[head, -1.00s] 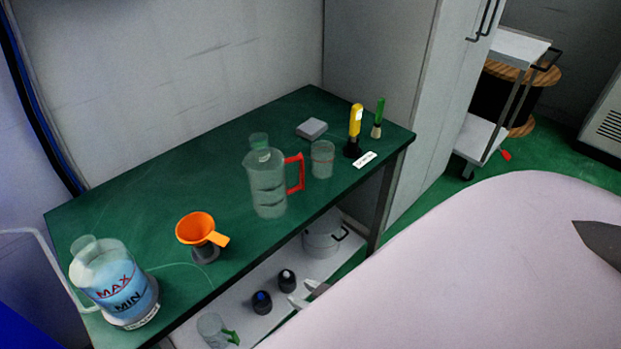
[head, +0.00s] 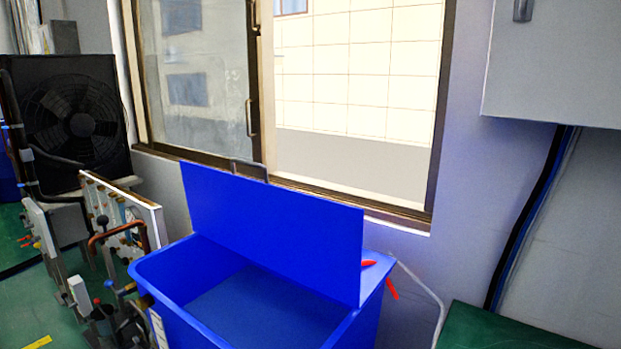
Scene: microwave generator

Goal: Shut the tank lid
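A blue tank (head: 172,265) stands below the window in the head view, its front cut off by the bottom edge. Its blue lid (head: 275,225) is open and stands up, tilted, along the back of the tank. A grey handle (head: 249,170) sits on the lid's top edge. The inside of the tank looks dark blue; I cannot make out its contents. Neither of my grippers shows in the head view.
Left of the tank are a panel with valves and pipes (head: 120,225) and a black fan unit (head: 78,115). A red-handled part (head: 378,275) and a thin white pipe (head: 425,290) are at the tank's right. A green worktop (head: 500,330) is at bottom right.

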